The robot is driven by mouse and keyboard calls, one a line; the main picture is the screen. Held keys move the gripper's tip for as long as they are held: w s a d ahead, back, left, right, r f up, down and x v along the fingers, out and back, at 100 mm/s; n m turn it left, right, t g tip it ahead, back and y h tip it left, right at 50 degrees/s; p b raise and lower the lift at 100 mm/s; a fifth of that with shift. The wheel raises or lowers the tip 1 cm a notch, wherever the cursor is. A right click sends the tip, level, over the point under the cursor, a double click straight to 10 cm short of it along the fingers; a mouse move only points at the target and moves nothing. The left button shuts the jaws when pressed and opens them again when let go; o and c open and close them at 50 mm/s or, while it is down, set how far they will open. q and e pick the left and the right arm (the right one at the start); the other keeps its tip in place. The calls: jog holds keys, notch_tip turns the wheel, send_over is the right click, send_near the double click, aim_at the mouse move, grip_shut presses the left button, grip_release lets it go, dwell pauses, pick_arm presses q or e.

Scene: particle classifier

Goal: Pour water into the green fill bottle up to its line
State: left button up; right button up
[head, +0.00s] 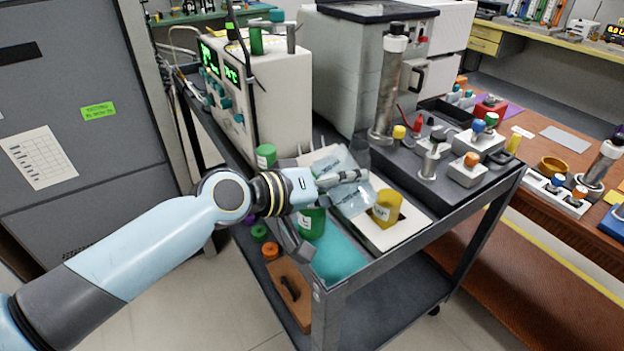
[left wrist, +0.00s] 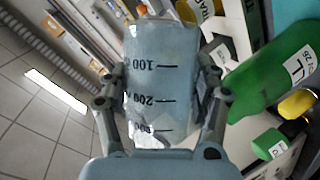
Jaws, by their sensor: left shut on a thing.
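My left gripper (head: 345,180) is shut on a clear graduated beaker (left wrist: 162,80), holding it above the cart. The beaker also shows in the head view (head: 338,163), where it looks tilted. Its printed numbers read upside down in the left wrist view. How much water it holds is hard to tell. A green bottle (head: 312,226) stands under my wrist, its upper part hidden by my arm. A large green bottle with a white label (left wrist: 262,82) lies right of the beaker in the left wrist view, apart from it. No fill line can be made out. My right gripper is not in view.
A yellow container (head: 386,208) sits on a white board near the held beaker. A smaller green bottle (head: 266,155) stands behind my wrist. A white instrument (head: 275,95) and a dark fixture tray (head: 440,165) bound the space. A teal mat (head: 340,260) is clear in front.

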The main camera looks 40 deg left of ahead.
pick_arm(q)
jog(key=shift+f+n+h+b, duration=0.35)
jog(key=shift+n+h+b, duration=0.35)
jog(key=shift+b, duration=0.65)
dwell(1.0)
jog(key=shift+r+n+t+h+b, duration=0.35)
jog(key=shift+r+n, duration=0.15)
jog(key=shift+n, duration=0.3)
dwell(1.4)
jog(key=shift+a+r+n+b, duration=0.3)
jog(key=shift+a+n+b, duration=0.1)
jog(key=shift+b, duration=0.1)
dwell(1.0)
jog(key=shift+d, duration=0.1)
